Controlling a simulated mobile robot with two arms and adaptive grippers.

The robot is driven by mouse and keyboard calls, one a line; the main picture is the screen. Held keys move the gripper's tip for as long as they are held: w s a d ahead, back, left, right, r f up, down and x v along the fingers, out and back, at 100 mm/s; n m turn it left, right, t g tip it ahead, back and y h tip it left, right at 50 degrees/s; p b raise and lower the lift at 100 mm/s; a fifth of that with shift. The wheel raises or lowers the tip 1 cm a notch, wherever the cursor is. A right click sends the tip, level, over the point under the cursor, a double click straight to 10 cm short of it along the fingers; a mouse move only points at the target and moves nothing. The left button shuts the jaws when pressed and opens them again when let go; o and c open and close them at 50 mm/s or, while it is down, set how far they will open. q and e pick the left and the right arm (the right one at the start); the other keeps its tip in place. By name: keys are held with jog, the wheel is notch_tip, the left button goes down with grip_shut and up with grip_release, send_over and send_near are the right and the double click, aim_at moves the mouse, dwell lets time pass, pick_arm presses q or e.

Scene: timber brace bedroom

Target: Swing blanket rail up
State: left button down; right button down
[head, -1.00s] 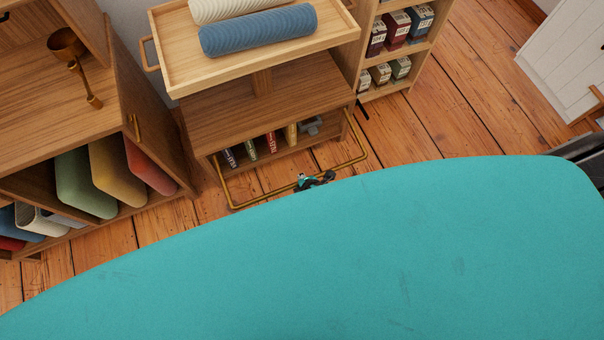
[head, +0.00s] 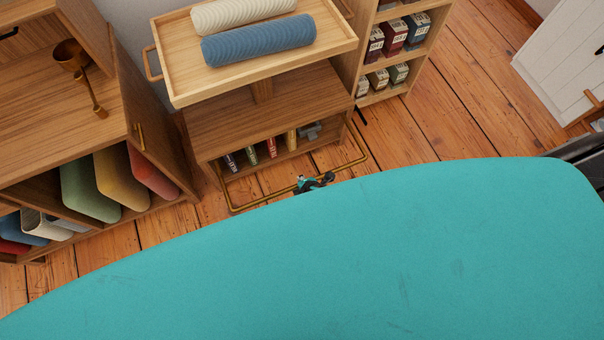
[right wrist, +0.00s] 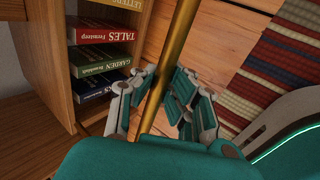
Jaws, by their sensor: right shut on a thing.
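The blanket rail is a thin brass U-shaped bar (head: 262,201) low in front of the wooden bedside cabinet (head: 262,112), its front bar standing out over the floor. My right gripper (head: 314,182) is at the middle of the front bar, partly hidden by my teal body. In the right wrist view the rail (right wrist: 180,40) runs between the fingers of my right gripper (right wrist: 158,98), which are shut around it. The left gripper is not in view.
A tray (head: 184,92) with two rolled textiles tops the cabinet; books (right wrist: 104,37) fill its low shelf. A shelf with coloured cushions (head: 122,178) stands left, a shelf of boxes (head: 392,50) right. A striped textile (right wrist: 285,65) shows in the wrist view. Floor planks (head: 455,110) are clear at right.

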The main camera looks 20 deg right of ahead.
jog(key=c, duration=1.3)
grip_release()
jog(key=shift+w+r, duration=0.3)
jog(key=shift+r, duration=0.15)
jog(key=shift+f, duration=0.1)
jog(key=shift+s, duration=0.1)
jog(key=v, duration=1.2)
jog(key=shift+s+f, duration=0.15)
